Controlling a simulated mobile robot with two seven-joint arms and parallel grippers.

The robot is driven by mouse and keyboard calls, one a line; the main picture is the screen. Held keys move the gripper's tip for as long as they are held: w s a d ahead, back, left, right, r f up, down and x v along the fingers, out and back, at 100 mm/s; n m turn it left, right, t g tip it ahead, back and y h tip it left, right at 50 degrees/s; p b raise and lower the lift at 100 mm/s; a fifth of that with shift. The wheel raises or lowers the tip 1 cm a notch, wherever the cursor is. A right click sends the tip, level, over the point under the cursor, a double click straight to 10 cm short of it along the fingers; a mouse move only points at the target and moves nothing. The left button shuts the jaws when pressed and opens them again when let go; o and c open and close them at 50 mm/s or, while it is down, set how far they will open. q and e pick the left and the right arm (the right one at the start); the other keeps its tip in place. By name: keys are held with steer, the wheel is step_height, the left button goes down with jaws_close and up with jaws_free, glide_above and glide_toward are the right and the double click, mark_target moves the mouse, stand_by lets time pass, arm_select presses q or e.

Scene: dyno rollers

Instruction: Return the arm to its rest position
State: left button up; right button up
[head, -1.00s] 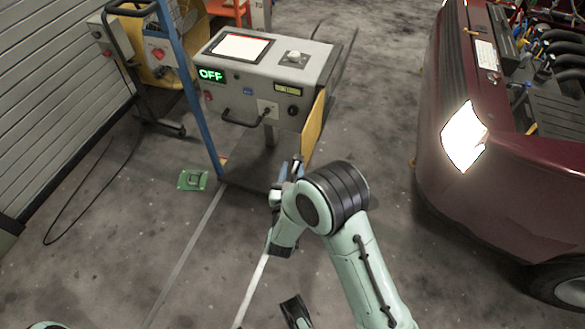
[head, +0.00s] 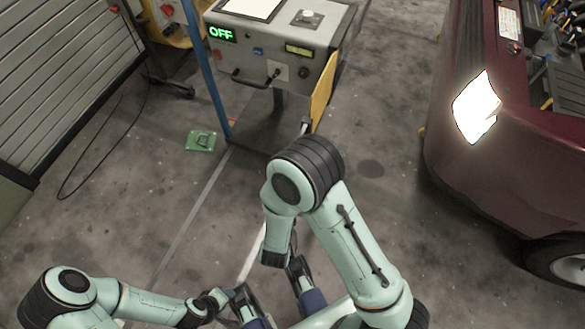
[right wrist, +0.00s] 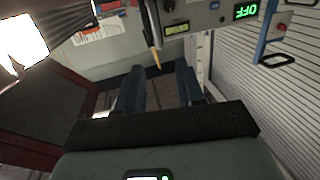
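My right arm (head: 350,240) comes in from the lower right in the head view and bends at a black-banded joint.
A grey console (head: 275,45) with a green OFF display stands ahead, a yellow panel (head: 322,92) on its side. A dark red car (head: 460,165) stands right. A small green board (head: 201,141) lies on the floor. Open floor lies between console and car.

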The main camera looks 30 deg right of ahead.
steer(key=s+f+n+g+y, duration=0.1)
steer(key=s+f+g+y, duration=0.35)
steer(key=f, duration=0.75)
steer(key=s+f+n+g+y, duration=0.1)
steer(key=s+f+g+y, duration=0.3)
steer(key=f, duration=0.8)
steer(key=s+a+f+n+g+y, duration=0.1)
steer(key=s+a+f+g+y, duration=0.1)
steer(key=s+y, duration=0.15)
steer(key=s+a+f+g+y, duration=0.1)
steer(key=s+f+g+y, duration=0.15)
steer(key=s, duration=0.25)
arm_select(q)
steer(key=s+d+r+g+p, duration=0.1)
steer(key=s+r+p, duration=0.1)
steer(key=r+p, duration=0.6)
steer(key=s+d+r+g+p, duration=0.1)
steer(key=s+r+p, duration=0.1)
steer(key=r+p, duration=0.6)
steer(key=shift+r+m+h+p, duration=0.3)
steer(key=shift+p, duration=0.05)
arm_select(e)
steer(key=s+a+r+g, duration=0.1)
steer(key=s+r, duration=0.1)
steer(key=r, duration=0.6)
steer(key=s+a+r+g, duration=0.1)
steer(key=s+r, duration=0.1)
steer(key=r, duration=0.7)
steer(key=shift+a+n, duration=0.15)
steer(key=shift+n, duration=0.15)
